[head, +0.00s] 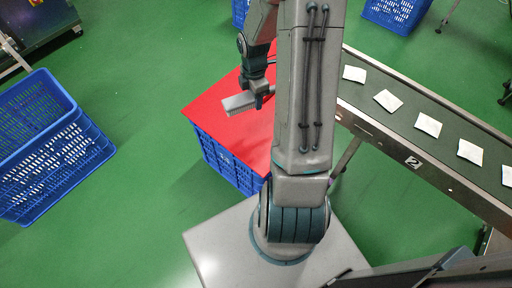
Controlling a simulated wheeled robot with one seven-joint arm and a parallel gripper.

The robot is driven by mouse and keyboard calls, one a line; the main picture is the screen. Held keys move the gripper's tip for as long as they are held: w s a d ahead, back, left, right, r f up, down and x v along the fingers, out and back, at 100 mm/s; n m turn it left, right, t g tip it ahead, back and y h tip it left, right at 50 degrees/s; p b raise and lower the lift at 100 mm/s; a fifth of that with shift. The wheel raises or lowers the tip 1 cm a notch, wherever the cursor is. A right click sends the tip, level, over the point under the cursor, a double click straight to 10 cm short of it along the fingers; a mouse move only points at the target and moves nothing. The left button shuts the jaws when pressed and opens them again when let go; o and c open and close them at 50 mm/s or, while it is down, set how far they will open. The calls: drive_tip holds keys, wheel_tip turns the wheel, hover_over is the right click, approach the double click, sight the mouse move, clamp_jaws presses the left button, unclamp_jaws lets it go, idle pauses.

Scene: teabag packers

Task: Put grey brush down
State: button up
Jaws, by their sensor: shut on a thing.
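My gripper (259,90) is left of my arm column, over the red sheet. It is shut on the grey brush (239,103), a pale grey block that sticks out to the left of the fingers. The red sheet (226,134) covers the top of a blue crate (224,163). From this view I cannot tell whether the brush touches the sheet or hangs just above it. My arm hides the right part of the sheet.
A conveyor (454,119) with several white teabags runs along the right. Stacked blue baskets (91,150) stand on the green floor at left. More blue baskets (397,13) are at the back. The floor between the left baskets and the crate is clear.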

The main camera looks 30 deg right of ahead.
sight(265, 131)
drive_tip(key=d+f+n+b, duration=0.1)
drive_tip(key=f+b, duration=0.2)
drive_tip(key=f, duration=0.2)
drive_tip(key=s+d+f+n+b, duration=0.1)
drive_tip(key=f+n+b, duration=0.1)
drive_tip(key=f, duration=0.4)
drive_tip(key=s+d+f+n+b, duration=0.1)
drive_tip(key=f+b, duration=0.2)
drive_tip(key=f, duration=0.2)
drive_tip(key=shift+d+f+n+b, duration=0.1)
drive_tip(key=shift+f+n+b, duration=0.1)
drive_tip(key=shift+n+b, duration=0.15)
drive_tip(key=shift+f, duration=0.2)
drive_tip(key=o, duration=1.1)
drive_tip(key=shift+r, duration=0.15)
